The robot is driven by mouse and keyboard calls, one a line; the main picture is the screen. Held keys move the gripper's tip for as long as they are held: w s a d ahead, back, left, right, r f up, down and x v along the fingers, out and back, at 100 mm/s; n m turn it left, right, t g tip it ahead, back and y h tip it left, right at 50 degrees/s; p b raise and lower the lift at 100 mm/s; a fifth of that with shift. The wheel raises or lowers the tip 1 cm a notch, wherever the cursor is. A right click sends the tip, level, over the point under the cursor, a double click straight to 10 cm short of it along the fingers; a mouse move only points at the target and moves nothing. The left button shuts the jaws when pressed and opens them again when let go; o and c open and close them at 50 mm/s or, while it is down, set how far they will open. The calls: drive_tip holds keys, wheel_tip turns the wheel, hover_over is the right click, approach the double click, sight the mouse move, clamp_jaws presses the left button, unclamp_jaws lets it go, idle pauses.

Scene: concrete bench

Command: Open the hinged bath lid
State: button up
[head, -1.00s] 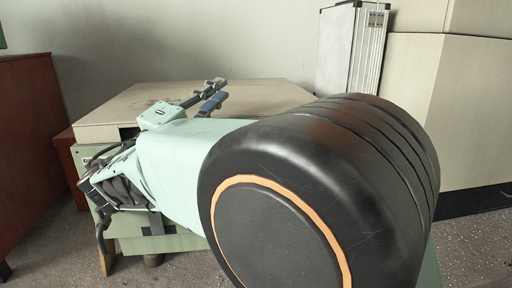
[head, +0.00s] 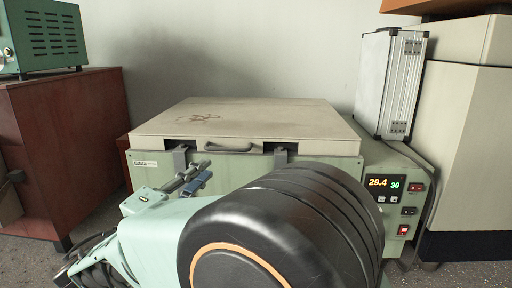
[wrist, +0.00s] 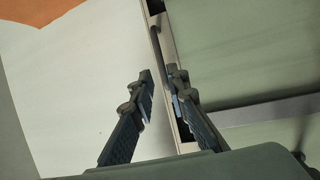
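The bath is a pale green box (head: 315,176) with a flat beige lid (head: 270,118) lying shut on top. A grey bar handle (head: 233,148) sits at the middle of the lid's front edge, and it also shows in the wrist view (wrist: 155,42). My gripper (head: 207,170) is in front of the bath, below and left of the handle in the head view. In the wrist view my gripper (wrist: 162,76) has its two fingers apart with nothing held, and the handle lies just beyond the tips. My arm hides much of the bath's front.
A control panel (head: 392,190) with lit digits is at right. A silver case (head: 388,85) stands behind it. A red-brown cabinet (head: 62,140) is at left. The lid top is clear.

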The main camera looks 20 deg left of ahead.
sight(225, 150)
drive_tip(key=w, duration=0.3)
drive_tip(key=w+r, duration=0.1)
drive_tip(key=w, duration=0.3)
drive_tip(key=w+p, duration=0.1)
drive_tip(key=w, duration=0.2)
drive_tip(key=shift+w+d+r, duration=0.25)
drive_tip(key=shift+d+r, duration=0.1)
drive_tip(key=shift+r, duration=0.05)
clamp_jaws()
